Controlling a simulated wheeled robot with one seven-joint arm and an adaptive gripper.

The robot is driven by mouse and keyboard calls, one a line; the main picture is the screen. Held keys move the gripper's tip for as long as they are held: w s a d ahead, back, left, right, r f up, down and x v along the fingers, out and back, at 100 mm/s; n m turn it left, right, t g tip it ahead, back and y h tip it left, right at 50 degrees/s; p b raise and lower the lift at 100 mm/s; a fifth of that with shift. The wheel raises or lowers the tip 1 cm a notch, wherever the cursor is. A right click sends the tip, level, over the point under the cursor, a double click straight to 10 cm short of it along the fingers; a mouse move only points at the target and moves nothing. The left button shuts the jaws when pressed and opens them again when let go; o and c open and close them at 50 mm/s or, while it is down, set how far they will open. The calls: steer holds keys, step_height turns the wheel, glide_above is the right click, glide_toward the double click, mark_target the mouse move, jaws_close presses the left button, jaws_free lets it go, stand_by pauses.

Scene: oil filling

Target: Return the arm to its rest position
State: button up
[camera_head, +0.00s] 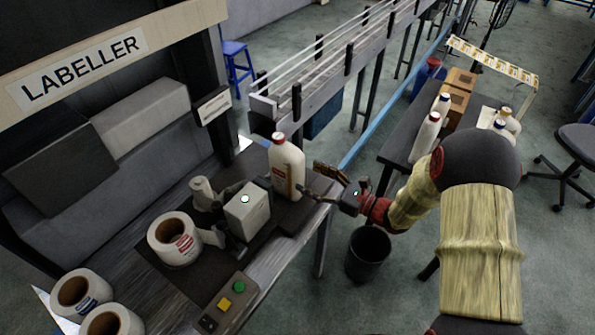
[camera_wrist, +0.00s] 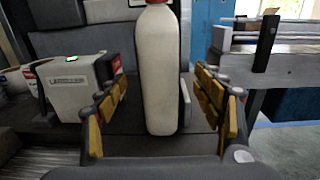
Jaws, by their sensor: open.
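My gripper (camera_head: 323,183) is at the end of my arm, reaching toward the labeller bench from the right. In the wrist view my gripper (camera_wrist: 166,118) is open, with yellow-padded fingers wide apart. A white bottle with a red cap (camera_head: 286,167) stands upright on the labeller bench, just left of the gripper. In the wrist view the bottle (camera_wrist: 157,70) stands ahead, between the two fingers in the picture, with visible room on both sides. Whether the fingertips reach alongside it is hard to tell. My arm is extended, its sleeve covered in yellowish cloth.
The labeller machine (camera_head: 247,213) stands left of the bottle, with label rolls (camera_head: 174,240) and a button box (camera_head: 226,303) nearby. A conveyor (camera_head: 345,62) runs behind. A black bin (camera_head: 368,254) is below my forearm. A side table (camera_head: 398,148) holds bottles and boxes at right.

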steer(key=shift+v, duration=1.5)
